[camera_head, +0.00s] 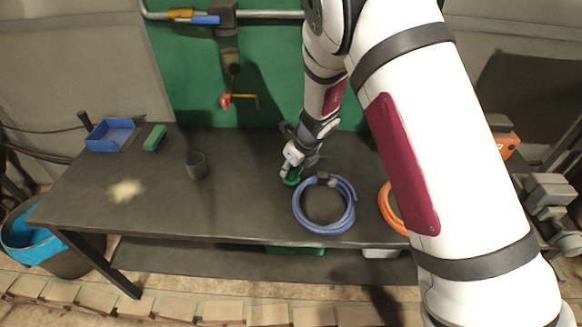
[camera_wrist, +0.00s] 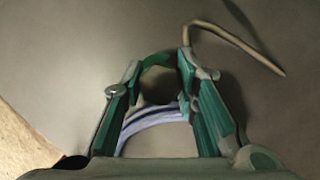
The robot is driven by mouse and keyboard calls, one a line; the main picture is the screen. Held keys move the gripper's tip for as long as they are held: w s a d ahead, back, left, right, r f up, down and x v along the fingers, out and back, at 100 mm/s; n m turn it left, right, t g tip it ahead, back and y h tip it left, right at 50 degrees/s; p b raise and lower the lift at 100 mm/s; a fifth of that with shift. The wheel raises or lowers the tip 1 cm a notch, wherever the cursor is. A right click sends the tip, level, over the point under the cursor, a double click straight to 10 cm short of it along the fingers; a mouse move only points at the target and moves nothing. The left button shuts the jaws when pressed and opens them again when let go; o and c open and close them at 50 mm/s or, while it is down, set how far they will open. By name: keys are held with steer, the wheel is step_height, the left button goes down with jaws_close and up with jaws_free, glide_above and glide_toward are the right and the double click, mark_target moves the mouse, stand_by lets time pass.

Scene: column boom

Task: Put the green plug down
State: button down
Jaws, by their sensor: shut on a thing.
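The green plug (camera_head: 292,181) is at my gripper's fingertips, low over the dark workbench (camera_head: 240,215), just left of the blue hose coil. My gripper (camera_head: 288,172) points down and is shut on the plug. In the wrist view, the plug (camera_wrist: 155,57) shows as a green curved rim with a dark middle between the two fingertips. The fingers hide part of it. I cannot tell whether the plug touches the bench top.
The blue hose coil (camera_head: 348,215) lies close on the right, with an orange coil (camera_head: 390,210) beyond. A dark cup (camera_head: 197,166), green block (camera_head: 155,138) and blue tray (camera_head: 110,135) stand left. Bench between cup and gripper is clear.

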steer(key=shift+f, duration=0.15)
steer(key=c, duration=1.2)
jaws_free()
steer(key=shift+c, duration=0.2)
steer(key=v, duration=1.2)
steer(key=shift+r, duration=0.25)
